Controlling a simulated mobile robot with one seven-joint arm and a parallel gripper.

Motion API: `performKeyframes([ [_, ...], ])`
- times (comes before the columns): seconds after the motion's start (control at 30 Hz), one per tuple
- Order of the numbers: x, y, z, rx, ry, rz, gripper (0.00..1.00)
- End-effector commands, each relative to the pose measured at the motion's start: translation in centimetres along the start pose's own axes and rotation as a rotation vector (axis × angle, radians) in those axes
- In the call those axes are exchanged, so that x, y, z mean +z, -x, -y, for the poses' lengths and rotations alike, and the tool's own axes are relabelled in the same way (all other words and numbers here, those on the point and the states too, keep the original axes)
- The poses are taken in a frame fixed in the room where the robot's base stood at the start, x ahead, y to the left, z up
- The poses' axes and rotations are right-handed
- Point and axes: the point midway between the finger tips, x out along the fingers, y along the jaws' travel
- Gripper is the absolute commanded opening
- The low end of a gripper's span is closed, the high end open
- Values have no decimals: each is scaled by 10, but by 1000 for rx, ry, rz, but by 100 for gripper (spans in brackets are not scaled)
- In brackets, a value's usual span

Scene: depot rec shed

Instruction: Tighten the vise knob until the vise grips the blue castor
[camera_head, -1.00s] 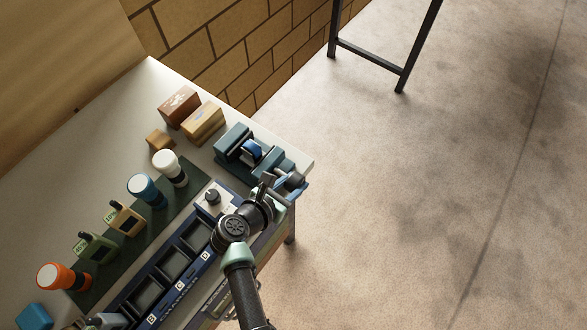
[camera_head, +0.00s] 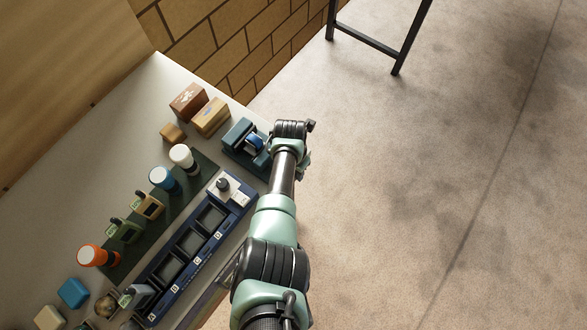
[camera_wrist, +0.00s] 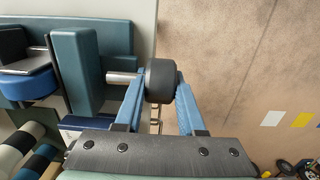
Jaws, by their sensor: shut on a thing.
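The teal vise (camera_head: 237,136) stands at the right end of the bench; my arm covers its right part in the head view. In the wrist view its jaw block (camera_wrist: 82,70) and metal screw (camera_wrist: 121,77) show. My gripper (camera_wrist: 161,88) has its two blue fingers shut on the black vise knob (camera_wrist: 160,80), one on each side. The blue castor (camera_head: 253,143) sits between the vise jaws; it also shows in the wrist view (camera_wrist: 28,84). Whether both jaws touch the castor I cannot tell. My fingertips are hidden in the head view.
A blue tray with several compartments (camera_head: 157,312) lies along the bench's front. White (camera_head: 183,157), blue (camera_head: 162,179) and orange (camera_head: 92,255) capped things stand on a green mat. Boxes (camera_head: 211,117) stand behind the vise.

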Motion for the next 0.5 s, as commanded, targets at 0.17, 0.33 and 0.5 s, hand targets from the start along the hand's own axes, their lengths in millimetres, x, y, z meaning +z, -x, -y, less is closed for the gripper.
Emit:
performKeyframes([
  [0.17,3,-7,-4,11,-3,-144,0],
  [0.33,3,-8,-4,10,0,-249,0],
  [0.5,4,-8,-3,9,1,-339,0],
])
